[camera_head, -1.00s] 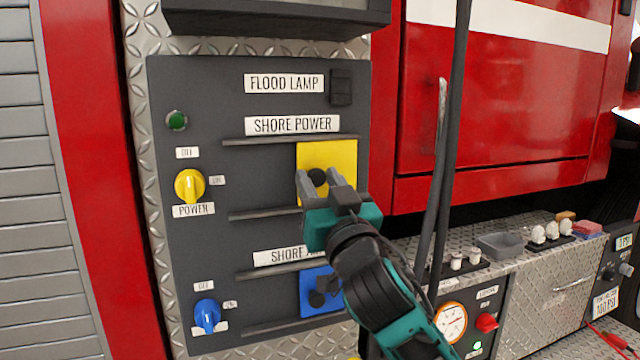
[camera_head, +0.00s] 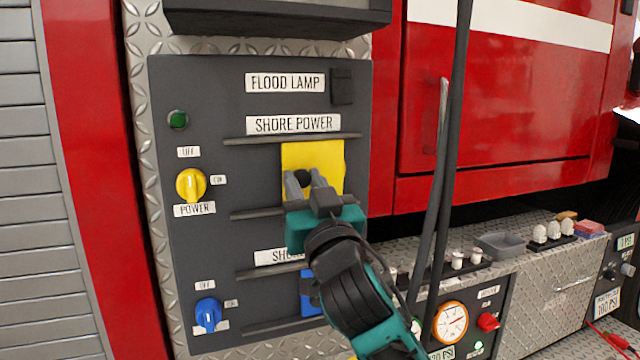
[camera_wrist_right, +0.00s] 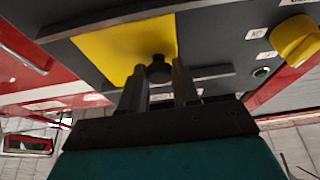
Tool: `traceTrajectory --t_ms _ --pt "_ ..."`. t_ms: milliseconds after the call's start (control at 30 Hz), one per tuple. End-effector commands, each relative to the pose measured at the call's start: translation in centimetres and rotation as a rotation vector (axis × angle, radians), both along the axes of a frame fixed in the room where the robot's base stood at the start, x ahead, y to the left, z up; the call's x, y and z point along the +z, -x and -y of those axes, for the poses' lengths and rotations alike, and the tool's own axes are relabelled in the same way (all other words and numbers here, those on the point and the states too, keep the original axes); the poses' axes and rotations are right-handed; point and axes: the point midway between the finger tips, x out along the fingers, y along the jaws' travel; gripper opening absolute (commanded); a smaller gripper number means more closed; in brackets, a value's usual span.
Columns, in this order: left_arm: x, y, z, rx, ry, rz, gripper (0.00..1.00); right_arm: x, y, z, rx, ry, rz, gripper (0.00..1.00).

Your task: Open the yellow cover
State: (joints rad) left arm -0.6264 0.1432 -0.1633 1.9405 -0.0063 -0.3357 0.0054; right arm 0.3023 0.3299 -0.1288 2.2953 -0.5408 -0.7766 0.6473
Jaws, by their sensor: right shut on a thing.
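The yellow cover (camera_head: 318,157) is a flat square plate with a dark round knob, set between two dark horizontal rails below the SHORE POWER label (camera_head: 293,124). My right gripper (camera_head: 305,180) is shut on the cover's knob, its fingers on either side of it. The right wrist view shows the yellow cover (camera_wrist_right: 112,50) and the knob (camera_wrist_right: 158,70) between the fingertips. What lies behind the cover is hidden. My left gripper is not in view.
A yellow POWER knob (camera_head: 191,184) is to the left on the panel, with a blue knob (camera_head: 208,313) below. A blue cover (camera_head: 309,305) is partly hidden behind my right arm. Dark hanging cables (camera_head: 446,150) are close to the right.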

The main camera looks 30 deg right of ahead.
Motion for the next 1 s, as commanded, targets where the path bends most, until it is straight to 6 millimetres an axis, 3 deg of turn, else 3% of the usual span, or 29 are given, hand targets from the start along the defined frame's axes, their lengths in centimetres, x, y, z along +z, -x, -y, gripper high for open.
traceTrajectory --t_ms 400,867,900,1000 --pt "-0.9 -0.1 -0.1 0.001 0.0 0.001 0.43 -0.2 -1.6 -6.4 0.004 -0.006 -0.003 0.0" --pt "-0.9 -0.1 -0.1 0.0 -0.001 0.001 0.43 0.0 -1.8 -7.4 0.002 0.0 -0.002 0.0" --pt "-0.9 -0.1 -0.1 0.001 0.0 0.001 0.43 0.0 -1.8 -7.4 0.002 0.0 -0.002 0.33" --pt "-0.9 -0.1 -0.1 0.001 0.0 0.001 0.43 0.0 -1.8 -7.3 0.002 0.0 -0.002 0.43"
